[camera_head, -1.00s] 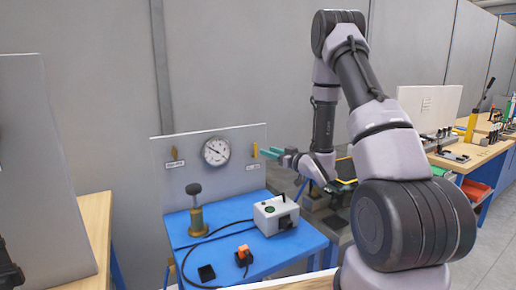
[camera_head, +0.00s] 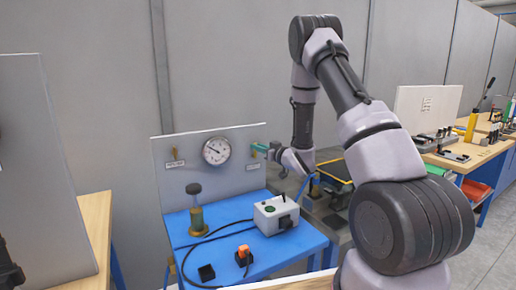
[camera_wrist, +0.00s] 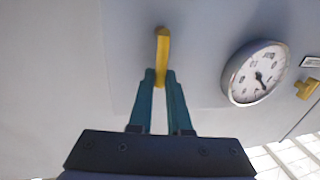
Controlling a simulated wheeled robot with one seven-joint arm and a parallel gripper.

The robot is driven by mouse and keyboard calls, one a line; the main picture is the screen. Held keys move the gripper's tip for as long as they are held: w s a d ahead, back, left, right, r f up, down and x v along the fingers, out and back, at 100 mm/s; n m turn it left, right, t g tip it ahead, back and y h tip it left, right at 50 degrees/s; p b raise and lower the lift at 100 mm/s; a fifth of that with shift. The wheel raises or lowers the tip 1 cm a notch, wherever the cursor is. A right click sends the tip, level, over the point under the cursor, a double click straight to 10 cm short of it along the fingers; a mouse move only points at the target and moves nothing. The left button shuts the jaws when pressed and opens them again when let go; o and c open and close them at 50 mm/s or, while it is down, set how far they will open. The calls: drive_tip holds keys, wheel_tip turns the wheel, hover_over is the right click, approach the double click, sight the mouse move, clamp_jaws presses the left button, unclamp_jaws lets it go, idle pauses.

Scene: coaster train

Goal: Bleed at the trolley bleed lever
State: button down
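My gripper (camera_wrist: 160,75) has two teal fingers, and in the wrist view the tip of a yellow lever (camera_wrist: 161,45) lies between the fingertips. The gap is about as wide as the lever, so I cannot tell whether the fingers press on it. In the head view my gripper (camera_head: 259,148) is at the right side of the grey panel (camera_head: 237,178) and covers this lever. A second yellow lever (camera_head: 175,153) is on the panel's left side, and also shows at the right edge of the wrist view (camera_wrist: 307,88). I cannot read the labels.
A round gauge (camera_head: 216,151) sits on the panel between the levers. On the blue trolley top (camera_head: 290,250) stand a brass part with a dark knob (camera_head: 196,212), a grey box (camera_head: 275,214), an orange switch (camera_head: 244,254) and a black cup (camera_head: 207,272). A dark cable runs between them.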

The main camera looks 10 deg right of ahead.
sight(242, 159)
idle(0.3)
drive_tip(key=n, duration=0.1)
drive_tip(key=a+n, duration=0.1)
drive_tip(key=n, duration=0.1)
drive_tip(key=shift+s+a+n+g, duration=0.25)
drive_tip(key=shift+a+n+g, duration=0.05)
drive_tip(key=shift+g, duration=0.1)
drive_tip(key=n, duration=0.1)
drive_tip(key=a+n, duration=0.1)
drive_tip(key=f+n+h, duration=0.1)
drive_tip(key=n, duration=0.1)
drive_tip(key=shift+s+a, duration=0.3)
drive_tip(key=shift+a, duration=0.05)
drive_tip(key=n, duration=0.1)
drive_tip(key=a+f+n+h, duration=0.1)
drive_tip(key=n, duration=0.1)
drive_tip(key=f+n, duration=0.1)
drive_tip(key=shift+s+a+n+h, duration=0.2)
drive_tip(key=shift+s+n+h, duration=0.1)
drive_tip(key=shift+h, duration=0.1)
drive_tip(key=shift+a+f+n+h, duration=0.1)
drive_tip(key=shift+f+n+h, duration=0.3)
drive_tip(key=shift+n, duration=0.5)
drive_tip(key=shift+a+f+n+h, duration=0.1)
drive_tip(key=shift+f+n+h, duration=0.1)
drive_tip(key=shift+f+n, duration=0.5)
drive_tip(key=shift+r+n, duration=0.2)
drive_tip(key=shift+n, duration=0.1)
drive_tip(key=c, duration=0.9)
unclamp_jaws()
